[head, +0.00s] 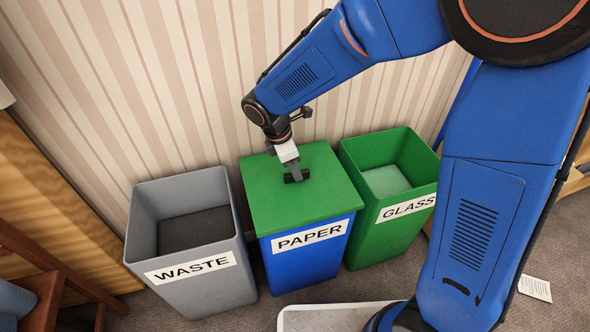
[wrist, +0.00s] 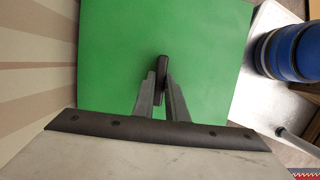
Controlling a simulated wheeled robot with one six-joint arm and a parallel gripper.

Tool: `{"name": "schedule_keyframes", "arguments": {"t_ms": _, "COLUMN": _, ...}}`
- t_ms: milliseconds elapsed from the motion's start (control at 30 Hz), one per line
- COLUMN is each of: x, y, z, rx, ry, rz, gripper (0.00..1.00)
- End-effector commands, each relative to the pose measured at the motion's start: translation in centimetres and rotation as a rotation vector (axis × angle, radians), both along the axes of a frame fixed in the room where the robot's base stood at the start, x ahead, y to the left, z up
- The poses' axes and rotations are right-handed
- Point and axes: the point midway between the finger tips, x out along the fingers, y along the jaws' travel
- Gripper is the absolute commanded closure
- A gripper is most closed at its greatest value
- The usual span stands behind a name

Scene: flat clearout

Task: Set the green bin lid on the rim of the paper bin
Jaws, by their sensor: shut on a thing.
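The green bin lid (head: 318,196) is a flat square panel with a dark handle in its middle. In the head view it lies over the top of the blue paper bin (head: 307,262), roughly lined up with its rim. I cannot tell whether it touches the rim all round. My gripper (head: 296,176) is above the lid and shut on its dark handle. In the wrist view my gripper (wrist: 162,85) pinches the handle, and the green lid (wrist: 200,50) spreads out behind the fingers. The lid hides the inside of the paper bin.
The open grey waste bin (head: 208,277) stands left of the paper bin, and the open green glass bin (head: 384,235) stands close on its right. A striped wall is right behind. A wooden chair (head: 45,295) is at lower left. A paper sheet (head: 535,288) lies on the floor.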

Motion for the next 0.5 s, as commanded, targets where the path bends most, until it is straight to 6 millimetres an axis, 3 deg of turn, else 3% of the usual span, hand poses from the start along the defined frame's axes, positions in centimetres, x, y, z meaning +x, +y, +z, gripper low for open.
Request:
{"name": "schedule_keyframes", "arguments": {"t_ms": 33, "x": 0.01, "y": 0.01, "z": 0.02, "rx": 0.000, "ry": 0.000, "rz": 0.000, "gripper": 0.81}}
{"name": "schedule_keyframes", "arguments": {"t_ms": 100, "x": 0.01, "y": 0.01, "z": 0.02, "rx": 0.000, "ry": 0.000, "rz": 0.000, "gripper": 0.66}}
{"name": "schedule_keyframes", "arguments": {"t_ms": 500, "x": -0.01, "y": 0.18, "z": 0.57, "rx": 0.001, "ry": -0.001, "rz": 0.000, "gripper": 0.66}}
